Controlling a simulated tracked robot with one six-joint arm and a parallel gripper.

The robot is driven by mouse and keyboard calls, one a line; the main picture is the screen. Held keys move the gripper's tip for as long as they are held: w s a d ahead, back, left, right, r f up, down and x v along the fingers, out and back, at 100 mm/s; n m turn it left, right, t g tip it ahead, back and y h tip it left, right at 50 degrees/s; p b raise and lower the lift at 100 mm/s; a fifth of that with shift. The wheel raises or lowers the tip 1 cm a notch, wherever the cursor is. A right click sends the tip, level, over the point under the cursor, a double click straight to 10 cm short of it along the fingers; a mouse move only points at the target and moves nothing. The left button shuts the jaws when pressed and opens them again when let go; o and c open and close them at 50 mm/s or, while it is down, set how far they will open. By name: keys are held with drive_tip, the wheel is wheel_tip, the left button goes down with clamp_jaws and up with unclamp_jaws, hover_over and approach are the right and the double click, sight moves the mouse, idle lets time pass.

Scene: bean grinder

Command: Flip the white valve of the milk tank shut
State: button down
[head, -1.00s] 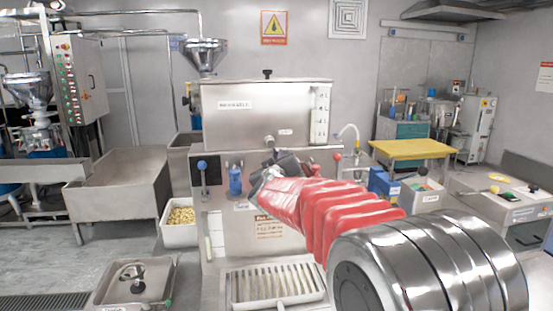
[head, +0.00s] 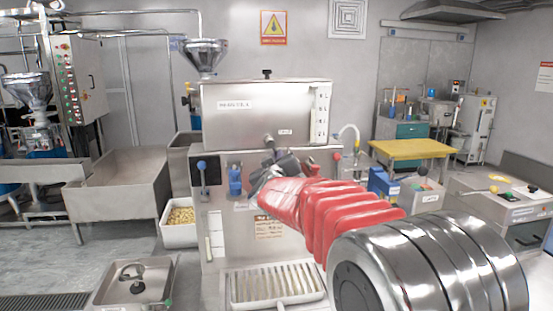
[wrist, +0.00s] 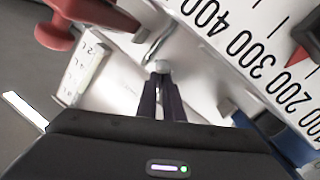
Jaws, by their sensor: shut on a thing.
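The steel milk tank (head: 230,120) stands in the middle of the head view, with a label and a level strip on its front. My gripper (head: 272,170) is at the tank's lower front, largely covered by my own arm. In the wrist view my gripper (wrist: 162,90) has its two dark fingers nearly together, shut on a small pale rounded knob, the white valve (wrist: 163,67), at their tips. In the head view I cannot make out the valve behind my gripper. The wrist view does not clearly show the valve's angle.
A red lever (wrist: 55,35) is close at the upper left of the wrist view. A white numbered scale (wrist: 240,50) is at the right. A blue-handled lever (head: 202,165) and a blue part (head: 235,180) are left of my gripper. A slatted tray (head: 275,287) is below.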

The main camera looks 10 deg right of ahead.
idle(0.3)
drive_tip(key=shift+a, duration=0.1)
drive_tip(key=shift+n, duration=0.3)
drive_tip(key=n, duration=0.2)
drive_tip(key=d+r+n, duration=0.1)
drive_tip(key=n, duration=0.1)
drive_tip(key=n+t, duration=0.1)
drive_tip(key=shift+d+r+n, duration=0.15)
drive_tip(key=shift+d+n, duration=0.2)
drive_tip(key=shift+n, duration=0.05)
drive_tip(key=n, duration=0.2)
drive_tip(key=n+t+y, duration=0.1)
drive_tip(key=shift+d+r, duration=0.25)
drive_tip(key=shift+r, duration=0.15)
drive_tip(key=shift+r+n+y, duration=0.2)
drive_tip(key=shift+r+n, duration=0.05)
drive_tip(key=shift+n, duration=0.7)
drive_tip(key=shift+r+n+y, duration=0.2)
drive_tip(key=shift+r+n, duration=0.05)
drive_tip(key=shift+n, duration=0.7)
